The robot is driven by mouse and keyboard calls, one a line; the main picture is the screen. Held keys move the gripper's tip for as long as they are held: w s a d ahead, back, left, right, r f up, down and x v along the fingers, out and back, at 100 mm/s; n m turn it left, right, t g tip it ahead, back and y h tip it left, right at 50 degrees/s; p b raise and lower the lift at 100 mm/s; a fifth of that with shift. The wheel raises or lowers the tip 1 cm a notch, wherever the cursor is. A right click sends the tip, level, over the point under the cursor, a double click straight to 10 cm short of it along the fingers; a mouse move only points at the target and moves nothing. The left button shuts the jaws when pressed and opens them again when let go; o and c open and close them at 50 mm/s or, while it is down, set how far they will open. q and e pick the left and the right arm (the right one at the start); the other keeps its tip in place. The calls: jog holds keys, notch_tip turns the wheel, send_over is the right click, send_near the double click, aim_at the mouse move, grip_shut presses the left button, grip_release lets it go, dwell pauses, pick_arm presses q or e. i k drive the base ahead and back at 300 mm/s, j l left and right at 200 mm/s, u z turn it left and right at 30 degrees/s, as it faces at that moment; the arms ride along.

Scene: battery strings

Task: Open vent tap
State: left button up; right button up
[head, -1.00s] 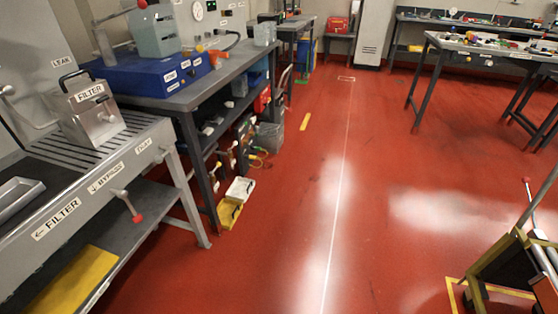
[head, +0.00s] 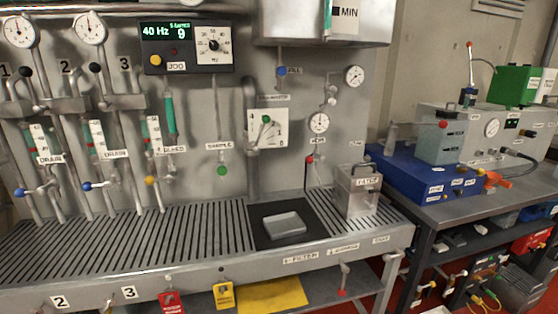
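No tap label that I can read clearly says vent. A small tap with a red ball end (head: 309,159) hangs under a round gauge (head: 319,122) on the wall panel, right of centre. The label beside it is too small to read for sure. Other taps on the panel are a green-ended one (head: 222,170) under the sample label, a yellow-ended one (head: 151,180), and blue-ended ones (head: 21,192) at the left. Neither of my grippers is in view.
A slatted grey bench (head: 130,245) runs below the panel. A blue unit (head: 420,178) stands on the right-hand table.

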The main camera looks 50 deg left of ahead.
aim_at(320, 158)
jog(key=u, duration=1.2)
jog(key=i+z, duration=0.15)
jog(key=z, duration=0.2)
jog(key=i+j+z, duration=0.1)
jog(key=z, duration=0.25)
jog(key=i+j+z, duration=0.1)
jog(key=z, duration=0.2)
